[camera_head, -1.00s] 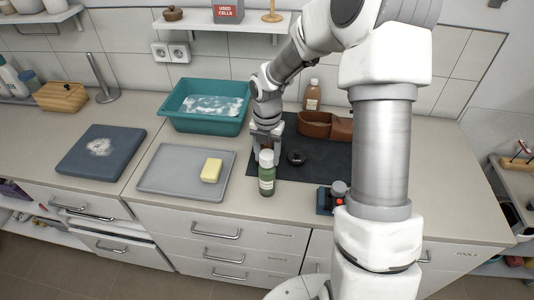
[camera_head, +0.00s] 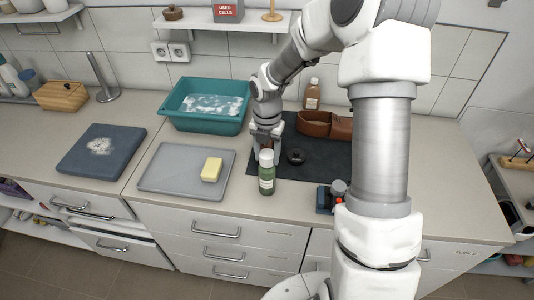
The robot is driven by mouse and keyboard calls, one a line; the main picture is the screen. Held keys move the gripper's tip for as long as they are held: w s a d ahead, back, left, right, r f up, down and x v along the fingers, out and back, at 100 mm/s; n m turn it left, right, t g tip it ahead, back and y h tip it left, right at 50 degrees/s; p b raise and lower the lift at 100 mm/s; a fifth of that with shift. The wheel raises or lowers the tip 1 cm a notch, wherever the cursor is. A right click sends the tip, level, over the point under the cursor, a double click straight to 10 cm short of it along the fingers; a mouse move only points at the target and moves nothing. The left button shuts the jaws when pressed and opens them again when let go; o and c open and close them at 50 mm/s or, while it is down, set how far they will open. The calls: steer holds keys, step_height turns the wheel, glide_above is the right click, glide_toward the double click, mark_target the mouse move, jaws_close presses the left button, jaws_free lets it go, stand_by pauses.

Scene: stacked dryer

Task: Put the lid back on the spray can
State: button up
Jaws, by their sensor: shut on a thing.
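A green can with a white top (camera_head: 266,176) stands upright near the front edge of the counter, left of the dark mat's front. It looks like the spray can. My gripper (camera_head: 265,143) points down just behind the can's top in this view. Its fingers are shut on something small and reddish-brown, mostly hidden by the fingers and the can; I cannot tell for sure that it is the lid. I cannot tell whether the gripper touches the can. A small round black object (camera_head: 296,157) lies on the mat, right of the can.
A grey tray (camera_head: 160,184) with a yellow sponge (camera_head: 212,169) lies to the left. A teal basin (camera_head: 176,122) with suds stands behind it. A small blue-grey device (camera_head: 325,200) sits at the front right.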

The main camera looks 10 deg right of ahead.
steer(key=o, duration=1.6)
steer(key=shift+c, duration=0.2)
steer(key=shift+r, duration=0.1)
steer(key=shift+r+p, duration=2.25)
steer(key=shift+r, duration=1.15)
jaws_close()
